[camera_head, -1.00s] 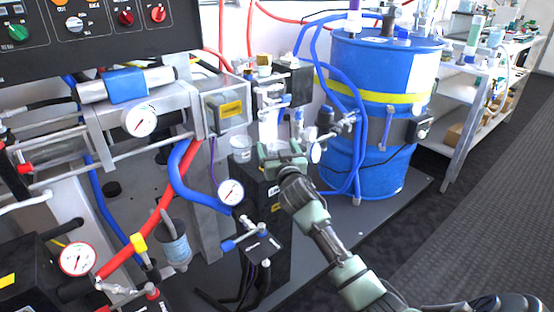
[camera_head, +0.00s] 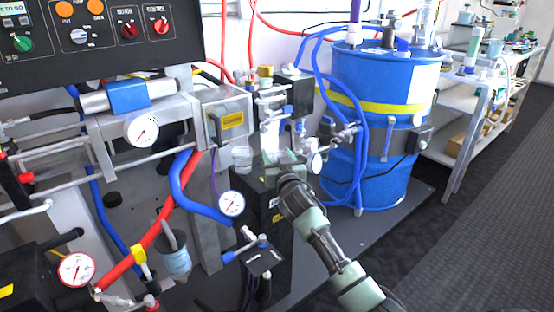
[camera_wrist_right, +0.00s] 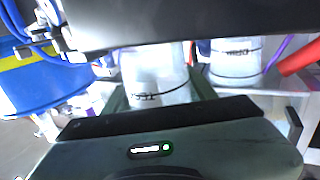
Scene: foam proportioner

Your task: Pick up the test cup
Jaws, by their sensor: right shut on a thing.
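The test cup (camera_wrist_right: 155,75) is a whitish translucent cup with dark lettering, which reads upside down in the right wrist view. It sits between the fingers of my right gripper, and the gripper is shut on it. In the head view my right gripper (camera_head: 283,163) is over the black block beside the grey machine frame, and its fingers largely hide the cup. I cannot tell whether the cup's base touches the surface. My left gripper is not in view.
A second clear cup (camera_head: 242,158) stands just left of the gripper; it also shows in the right wrist view (camera_wrist_right: 236,62). A blue drum (camera_head: 385,90) stands to the right. A pressure gauge (camera_head: 231,203), valves and blue hoses crowd the area around the gripper.

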